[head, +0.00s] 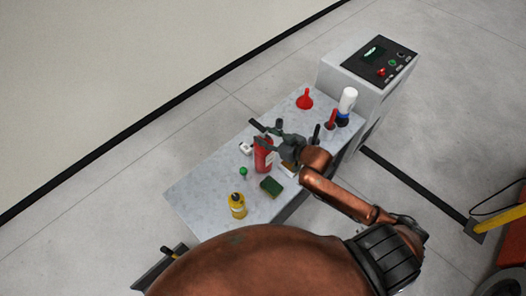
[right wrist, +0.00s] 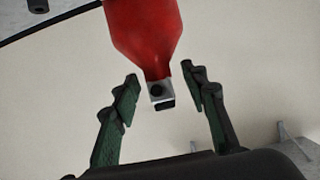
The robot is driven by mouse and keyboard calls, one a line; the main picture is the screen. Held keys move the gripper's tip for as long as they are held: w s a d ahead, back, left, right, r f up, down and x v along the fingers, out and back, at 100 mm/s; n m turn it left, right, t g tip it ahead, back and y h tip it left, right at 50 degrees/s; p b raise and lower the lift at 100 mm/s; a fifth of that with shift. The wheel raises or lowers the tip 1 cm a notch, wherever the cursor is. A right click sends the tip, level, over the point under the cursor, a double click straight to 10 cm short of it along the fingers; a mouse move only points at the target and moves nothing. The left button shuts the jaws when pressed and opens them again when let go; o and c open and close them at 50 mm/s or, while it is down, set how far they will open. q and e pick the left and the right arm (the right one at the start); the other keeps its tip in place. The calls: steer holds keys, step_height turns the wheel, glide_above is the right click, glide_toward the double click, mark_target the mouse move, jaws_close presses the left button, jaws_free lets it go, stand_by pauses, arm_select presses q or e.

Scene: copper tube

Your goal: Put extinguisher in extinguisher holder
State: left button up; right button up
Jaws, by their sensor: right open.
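The red extinguisher (head: 263,158) stands upright on the grey table, with a pale label on its side. In the right wrist view its red body (right wrist: 145,30) narrows to a metal neck with a dark fitting. My right gripper (head: 270,139) is at the extinguisher's top. Its two green-padded fingers (right wrist: 160,80) are open on either side of the neck, with gaps on both sides. I cannot clearly make out the extinguisher holder. My left gripper does not show.
The table (head: 195,195) also bears a yellow bottle (head: 237,206), a green sponge (head: 271,186), a small green-topped item (head: 243,172), a red funnel (head: 304,99) and a white cylinder (head: 347,100). A control cabinet (head: 345,78) stands at the table's far end.

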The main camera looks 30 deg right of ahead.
steer(key=shift+x, duration=0.95)
steer(key=shift+s, duration=0.1)
steer(key=shift+c, duration=0.3)
jaws_close()
steer(key=shift+r, duration=0.25)
